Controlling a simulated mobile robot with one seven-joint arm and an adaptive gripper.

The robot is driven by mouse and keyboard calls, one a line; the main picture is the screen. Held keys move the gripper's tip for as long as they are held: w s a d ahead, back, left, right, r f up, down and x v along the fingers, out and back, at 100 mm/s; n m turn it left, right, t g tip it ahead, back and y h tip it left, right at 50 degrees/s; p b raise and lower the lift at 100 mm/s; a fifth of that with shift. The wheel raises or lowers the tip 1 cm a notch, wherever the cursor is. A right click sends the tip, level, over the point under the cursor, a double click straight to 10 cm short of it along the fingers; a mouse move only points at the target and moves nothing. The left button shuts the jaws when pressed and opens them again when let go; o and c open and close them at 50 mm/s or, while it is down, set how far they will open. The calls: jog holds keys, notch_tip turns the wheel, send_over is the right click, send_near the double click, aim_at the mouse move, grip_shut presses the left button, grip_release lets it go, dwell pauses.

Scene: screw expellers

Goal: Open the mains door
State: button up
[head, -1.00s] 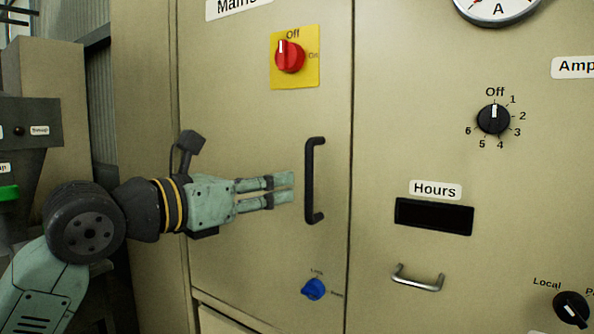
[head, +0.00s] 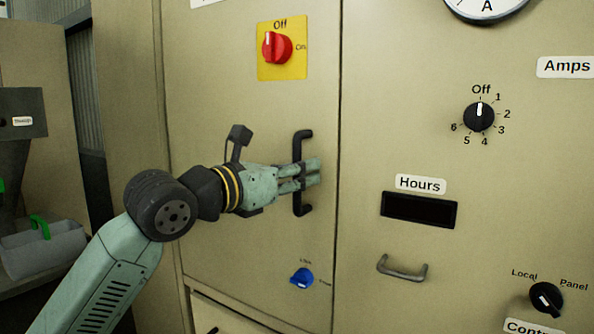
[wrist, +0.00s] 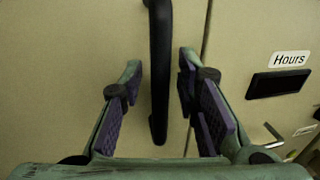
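The mains door (head: 225,120) is the tan cabinet panel at centre left in the head view, and it looks closed flush. Its black vertical handle (head: 298,148) is near the door's right edge. My gripper (head: 316,171) reaches in from the left at mid-handle height, its fingers overlapping the handle. In the wrist view the handle (wrist: 160,95) runs between the two open fingers, with a visible gap on each side. The red rotary switch (head: 277,47) on a yellow plate above points to Off. The blue lock knob (head: 302,279) is below the handle; its setting is too small to read.
The neighbouring panel on the right carries an ammeter (head: 487,8), a black selector knob (head: 479,116), an Hours display (head: 418,209) and a small grey handle (head: 402,268). A grey bin (head: 42,249) with a green handle stands at the far left.

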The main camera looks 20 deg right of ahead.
grip_shut()
dwell(0.6)
